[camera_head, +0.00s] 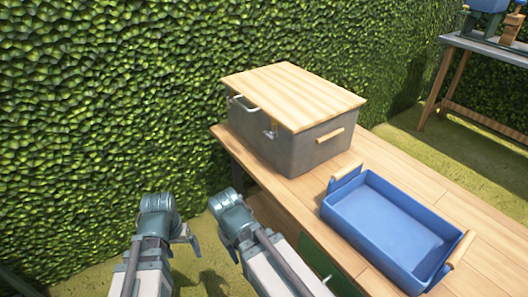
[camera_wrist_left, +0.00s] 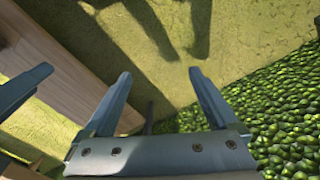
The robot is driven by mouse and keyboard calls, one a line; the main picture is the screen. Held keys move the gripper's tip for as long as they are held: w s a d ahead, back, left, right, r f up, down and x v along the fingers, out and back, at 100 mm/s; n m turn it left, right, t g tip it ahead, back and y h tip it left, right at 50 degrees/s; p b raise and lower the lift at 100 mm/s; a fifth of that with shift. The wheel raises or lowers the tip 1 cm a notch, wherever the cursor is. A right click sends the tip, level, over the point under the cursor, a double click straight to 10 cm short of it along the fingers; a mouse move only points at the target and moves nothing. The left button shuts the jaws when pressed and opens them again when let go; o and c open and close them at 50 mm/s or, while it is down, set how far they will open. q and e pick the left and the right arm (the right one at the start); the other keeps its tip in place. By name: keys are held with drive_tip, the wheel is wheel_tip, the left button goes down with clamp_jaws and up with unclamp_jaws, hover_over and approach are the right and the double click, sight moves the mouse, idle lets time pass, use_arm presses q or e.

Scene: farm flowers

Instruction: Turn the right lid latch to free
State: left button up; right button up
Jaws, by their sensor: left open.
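A grey box (camera_head: 288,147) with a flat wooden lid (camera_head: 293,93) stands on the far end of the wooden table. On its front left side a pale handle-like fitting (camera_head: 243,104) and a small metal right latch (camera_head: 271,130) show just under the lid; the latch's exact position is too small to tell. My left gripper (camera_head: 184,239) is low in front of the table, well apart from the box. In the left wrist view its fingers (camera_wrist_left: 160,75) are spread with nothing between them. My right gripper (camera_head: 232,214) is beside it; its jaws are unclear.
A blue tray (camera_head: 390,229) with wooden handles sits on the table (camera_head: 480,217), right of the box. A wooden grip (camera_head: 330,135) is on the box's side. A green hedge (camera_head: 110,90) rises behind. Another table (camera_head: 490,45) stands at the far right.

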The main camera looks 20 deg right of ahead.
use_arm(q)
drive_tip(key=w+d+r+m+t+h, duration=0.1)
drive_tip(key=w+d+r+m+h, duration=0.1)
drive_tip(key=w+d+h, duration=0.25)
drive_tip(key=m+t+h, duration=0.5)
drive_tip(key=m+h, duration=0.5)
drive_tip(key=h, duration=0.2)
approach(267, 136)
drive_tip(key=x, duration=0.9)
drive_tip(key=shift+w, duration=0.15)
